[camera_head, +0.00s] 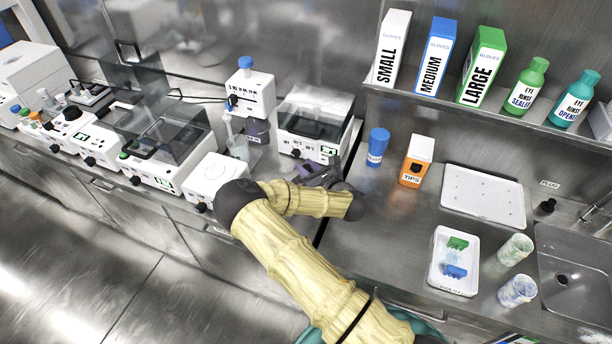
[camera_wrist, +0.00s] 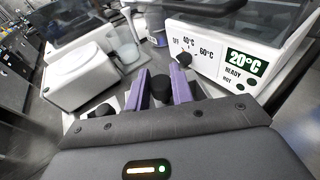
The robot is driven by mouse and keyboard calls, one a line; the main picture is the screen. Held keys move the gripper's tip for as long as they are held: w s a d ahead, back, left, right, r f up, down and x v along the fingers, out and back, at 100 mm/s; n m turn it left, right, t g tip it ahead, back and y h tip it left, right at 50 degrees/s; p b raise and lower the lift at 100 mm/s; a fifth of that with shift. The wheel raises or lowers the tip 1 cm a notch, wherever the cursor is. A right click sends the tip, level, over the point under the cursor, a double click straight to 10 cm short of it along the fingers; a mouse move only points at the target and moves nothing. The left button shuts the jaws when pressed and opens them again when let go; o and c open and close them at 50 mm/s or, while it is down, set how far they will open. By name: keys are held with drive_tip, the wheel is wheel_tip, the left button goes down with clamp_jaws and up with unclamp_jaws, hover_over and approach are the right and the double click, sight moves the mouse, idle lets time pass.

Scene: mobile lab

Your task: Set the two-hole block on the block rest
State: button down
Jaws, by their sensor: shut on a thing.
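My gripper (camera_wrist: 161,84) has two purple fingers. They also show in the head view (camera_head: 315,172), close in front of the white 20°C heater at the bench's back. The fingers are shut on a dark rounded piece (camera_wrist: 160,90), which looks like the grip of the two-hole block. The rest of the block and its holes are hidden by the fingers and the gripper body. I cannot make out the block rest for certain in either view.
The heater (camera_head: 312,125) with a clear lid and 20°C display (camera_wrist: 243,64) stands just beyond the gripper. A blue-capped bottle (camera_head: 376,147) and orange tips box (camera_head: 415,163) stand right. Bench around the white tray (camera_head: 480,195) is partly clear.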

drive_tip(key=shift+w+d, duration=0.1)
drive_tip(key=shift+f, duration=1.8)
drive_tip(key=shift+f, duration=0.1)
drive_tip(key=c, duration=1.2)
unclamp_jaws()
drive_tip(key=shift+p, duration=0.3)
